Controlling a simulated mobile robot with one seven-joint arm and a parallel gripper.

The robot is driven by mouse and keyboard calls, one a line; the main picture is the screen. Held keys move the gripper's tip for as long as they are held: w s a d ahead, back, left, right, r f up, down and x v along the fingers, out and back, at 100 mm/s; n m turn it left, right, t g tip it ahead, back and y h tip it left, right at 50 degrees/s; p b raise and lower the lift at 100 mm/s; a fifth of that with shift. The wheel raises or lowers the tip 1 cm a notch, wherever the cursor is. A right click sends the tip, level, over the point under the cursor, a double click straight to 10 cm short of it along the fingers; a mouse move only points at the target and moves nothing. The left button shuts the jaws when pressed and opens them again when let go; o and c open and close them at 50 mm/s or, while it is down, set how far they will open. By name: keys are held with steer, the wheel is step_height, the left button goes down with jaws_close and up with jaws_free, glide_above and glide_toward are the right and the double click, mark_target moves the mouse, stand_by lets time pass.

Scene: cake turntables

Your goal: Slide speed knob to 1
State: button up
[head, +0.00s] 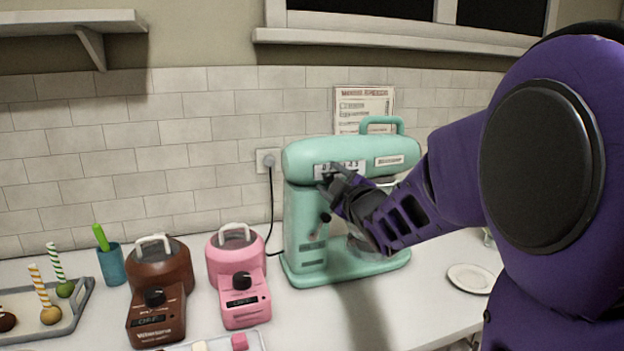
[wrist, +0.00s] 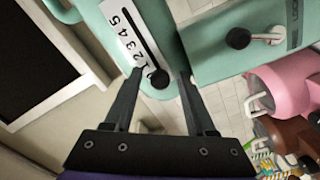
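The mint-green stand mixer (head: 350,205) stands against the tiled wall. Its white speed plate (wrist: 124,35), numbered up to 5, has a dark slot; it also shows in the head view (head: 320,172). The black speed knob (wrist: 159,79) sits at the low-number end of the slot, near the 1; its exact mark is hard to read. My gripper (wrist: 162,75) is open, one fingertip on each side of the knob, with gaps visible. In the head view my gripper (head: 335,180) is at the mixer head's front and partly covers the plate.
A second black knob (wrist: 238,38) with a metal lever is on the mixer's column. Pink (head: 238,260) and brown (head: 160,275) appliances stand left of the mixer. A tray of cake pops (head: 75,300) is at far left. A small plate (head: 471,278) lies right.

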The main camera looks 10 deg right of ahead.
jaws_close()
stand_by(1.2)
